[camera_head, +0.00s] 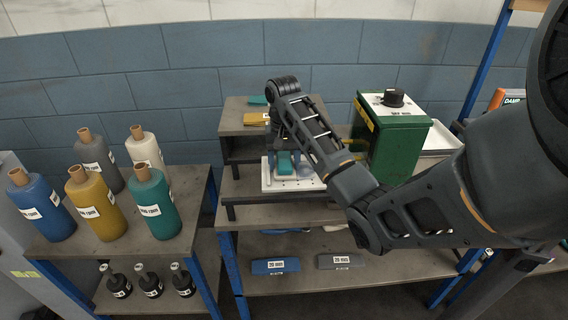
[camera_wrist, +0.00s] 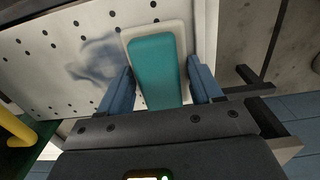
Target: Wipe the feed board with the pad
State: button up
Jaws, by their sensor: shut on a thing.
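The feed board (camera_wrist: 60,60) is a white plate with rows of small holes, and a blue-grey smudge (camera_wrist: 92,58) marks it just left of the pad in the wrist view. The pad (camera_wrist: 155,62) has a teal grip on a white base. My gripper (camera_wrist: 162,82) is shut on the pad, with a blue finger on each side. In the head view my gripper (camera_head: 283,160) points down over the board. I cannot tell whether the pad's underside touches the board.
A green box with a black knob (camera_head: 392,150) stands close to the right of the board. A yellow pipe (camera_wrist: 18,130) runs beside it. Large dye bottles (camera_head: 100,200) stand on the left table. A raised shelf (camera_head: 238,123) is behind the board.

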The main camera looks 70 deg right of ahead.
aim_at(312, 167)
jog(key=shift+s+d+r, duration=0.1)
jog(key=shift+d+r, duration=0.15)
jog(key=shift+d, duration=0.25)
jog(key=shift+s+d+f, duration=0.1)
jog(key=shift+s+d, duration=0.1)
jog(key=shift+s, duration=0.5)
jog(key=shift+s+d+f, duration=0.1)
jog(key=shift+s+d, duration=0.15)
jog(key=shift+s, duration=0.4)
jog(key=shift+s+d+f, duration=0.1)
jog(key=shift+s+d, duration=0.1)
jog(key=shift+s, duration=0.5)
jog(key=shift+s+d+r, duration=0.1)
jog(key=shift+s+d, duration=0.25)
jog(key=shift+s, duration=0.45)
jog(key=shift+s+d, duration=0.3)
jog(key=shift+s, duration=0.5)
jog(key=shift+s+d, duration=0.4)
jog(key=shift+s, duration=0.45)
jog(key=shift+s+d, duration=0.35)
jog(key=shift+s, duration=0.5)
